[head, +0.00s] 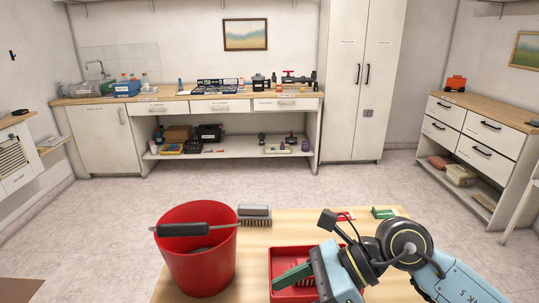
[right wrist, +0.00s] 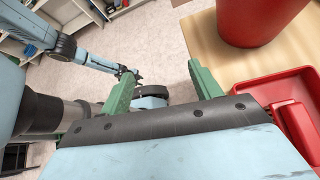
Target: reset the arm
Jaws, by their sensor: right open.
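My right gripper (right wrist: 162,82) is open, with its two green fingers spread and nothing between them. In the head view my right arm comes in from the lower right, and a green finger (head: 292,277) shows over the red tray (head: 283,250). In the right wrist view the tray (right wrist: 262,92) is to the right of the fingers. My left gripper is not in the head view. A light-blue arm link of mine shows at the upper left of the right wrist view, but no left jaws can be made out.
A red bucket (head: 198,270) with a dark-handled tool (head: 190,230) across its rim stands at the wooden table's (head: 255,240) left. A grey brush (head: 254,215) lies behind it. Red and green cards (head: 384,212) lie at the back edge. Open floor separates the table from the workbench (head: 225,100).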

